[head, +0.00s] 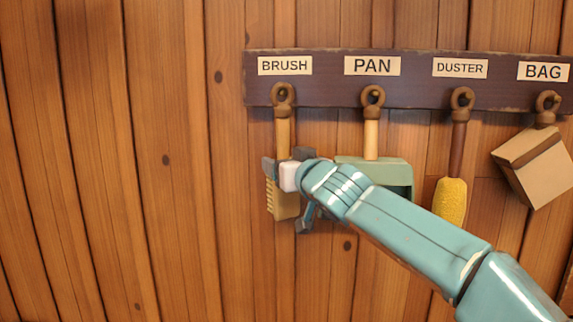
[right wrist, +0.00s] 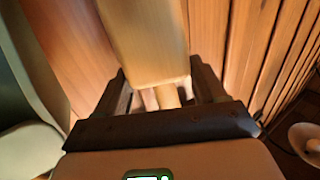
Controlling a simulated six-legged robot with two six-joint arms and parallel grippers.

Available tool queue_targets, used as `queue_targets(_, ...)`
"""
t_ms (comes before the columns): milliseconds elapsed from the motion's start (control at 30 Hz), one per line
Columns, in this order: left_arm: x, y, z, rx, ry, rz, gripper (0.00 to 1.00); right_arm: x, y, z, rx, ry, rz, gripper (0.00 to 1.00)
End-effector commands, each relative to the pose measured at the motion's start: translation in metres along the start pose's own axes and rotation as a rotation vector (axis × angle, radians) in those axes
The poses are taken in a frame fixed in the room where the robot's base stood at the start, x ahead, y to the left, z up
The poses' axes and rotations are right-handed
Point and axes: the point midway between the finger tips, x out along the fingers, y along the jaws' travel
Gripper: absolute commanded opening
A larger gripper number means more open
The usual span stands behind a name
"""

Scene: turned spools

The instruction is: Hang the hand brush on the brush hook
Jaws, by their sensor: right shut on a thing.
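The hand brush (head: 283,207) hangs upright under the BRUSH label, with a tan handle, a wooden block and bristles along its left side. The brown ring at its top sits at the brush hook (head: 283,93) and appears to be around it. My right gripper (head: 283,178) is shut on the brush near where the handle meets the block, and hides part of it. In the right wrist view, the block (right wrist: 148,40) and a short piece of handle show between the fingers (right wrist: 165,92). My left gripper is in neither view.
A dark rack board (head: 420,95) on the plank wall carries the labels. A green dustpan (head: 395,172), a yellow duster (head: 451,200) and a tan bag (head: 535,168) hang to the right. The dustpan is close beside my right gripper. The wall at left is bare.

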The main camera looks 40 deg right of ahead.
Motion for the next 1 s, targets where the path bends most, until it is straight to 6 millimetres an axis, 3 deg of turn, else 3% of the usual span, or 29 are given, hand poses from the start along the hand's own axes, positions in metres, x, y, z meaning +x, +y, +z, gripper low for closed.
queue_targets(167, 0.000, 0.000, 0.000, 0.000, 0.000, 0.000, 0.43, 0.000, 0.000, 0.000, 0.000, 0.000, 0.000, 0.21)
queue_targets(200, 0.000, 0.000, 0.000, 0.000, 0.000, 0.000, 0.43, 0.000, 0.000, 0.000, 0.000, 0.001, 0.000, 0.73)
queue_targets(300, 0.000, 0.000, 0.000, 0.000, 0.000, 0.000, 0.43, 0.000, 0.000, 0.000, 0.000, 0.000, 0.000, 1.00)
queue_targets(533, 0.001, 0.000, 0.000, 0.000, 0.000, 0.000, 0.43, -0.001, 0.000, 0.001, 0.000, -0.001, 0.000, 1.00)
queue_targets(667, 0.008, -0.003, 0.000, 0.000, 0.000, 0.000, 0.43, -0.014, 0.000, 0.002, 0.003, 0.002, 0.000, 1.00)
queue_targets(1000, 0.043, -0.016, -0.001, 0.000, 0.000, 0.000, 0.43, -0.101, -0.001, 0.004, 0.003, 0.006, -0.005, 1.00)
